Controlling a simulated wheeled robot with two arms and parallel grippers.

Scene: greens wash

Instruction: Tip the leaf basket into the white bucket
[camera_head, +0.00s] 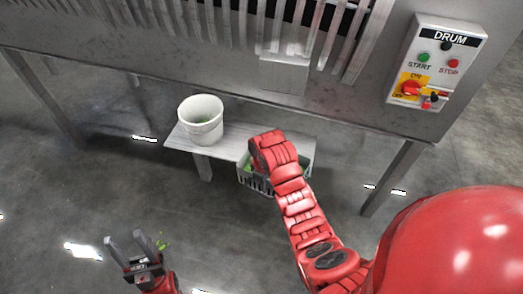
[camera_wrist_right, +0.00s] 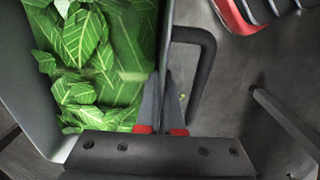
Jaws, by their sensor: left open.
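The leaf basket (camera_head: 250,182) is a light slatted basket at the right end of the low bench, partly hidden behind my right arm. In the right wrist view, green leaves (camera_wrist_right: 92,45) fill it, and a dark loop handle (camera_wrist_right: 207,75) stands out from its side. My right gripper (camera_wrist_right: 163,85) has its close-set fingers on either side of the basket's wall beside the handle, and looks shut on it. My left gripper (camera_head: 138,240) is open and empty, low at the left.
The low bench (camera_head: 225,143) stands under a large steel machine (camera_head: 150,65) with legs and hanging strips. A DRUM control panel (camera_head: 435,65) is at upper right. Green bits (camera_head: 161,244) show beside my left gripper. The floor at left is clear.

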